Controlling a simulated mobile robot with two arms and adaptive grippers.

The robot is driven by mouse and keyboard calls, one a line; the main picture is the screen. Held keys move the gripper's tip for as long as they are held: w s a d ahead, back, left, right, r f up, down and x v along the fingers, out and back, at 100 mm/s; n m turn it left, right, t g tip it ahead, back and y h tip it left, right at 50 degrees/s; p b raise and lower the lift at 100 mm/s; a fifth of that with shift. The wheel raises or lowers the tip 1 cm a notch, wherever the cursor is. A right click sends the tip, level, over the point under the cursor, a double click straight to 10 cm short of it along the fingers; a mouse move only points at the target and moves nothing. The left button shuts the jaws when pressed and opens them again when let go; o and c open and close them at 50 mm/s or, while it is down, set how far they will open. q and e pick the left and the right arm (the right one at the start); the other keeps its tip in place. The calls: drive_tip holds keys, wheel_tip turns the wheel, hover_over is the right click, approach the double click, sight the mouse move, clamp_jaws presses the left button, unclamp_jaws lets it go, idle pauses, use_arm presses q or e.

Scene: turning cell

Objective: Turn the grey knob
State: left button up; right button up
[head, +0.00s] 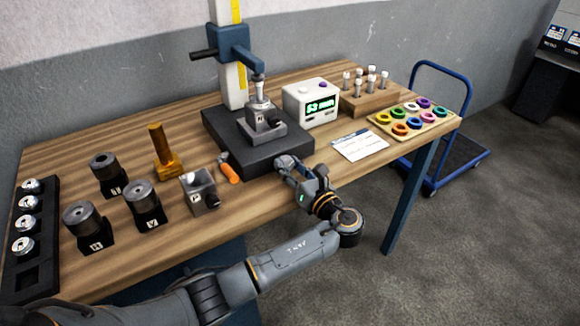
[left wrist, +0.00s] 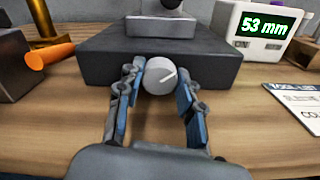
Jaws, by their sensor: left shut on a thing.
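The grey knob (left wrist: 158,76) is round and sits on the front face of the dark base block (left wrist: 105,62) in the left wrist view. A white line on its face points toward the upper right. My left gripper (left wrist: 161,84) has one finger on each side of the knob and is shut on it. In the head view my left gripper (head: 287,166) is at the front edge of the base block (head: 222,125) and hides the knob. My right gripper is in neither view.
A display box (head: 310,103) reading 53 mm stands right of the gauge stand (head: 232,60). An orange-handled tool (head: 230,173) lies left of my gripper, and a paper card (head: 360,146) lies right. Several cylinders on black blocks (head: 143,205) stand at left.

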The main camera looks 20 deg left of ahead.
use_arm(q)
drive_tip(key=shift+n, duration=0.3)
drive_tip(key=n+p, duration=0.1)
drive_tip(key=n, duration=0.1)
drive_tip(key=shift+n, duration=2.1)
drive_tip(key=o, duration=1.2)
drive_tip(key=shift+c, duration=0.2)
drive_tip(key=v, duration=1.2)
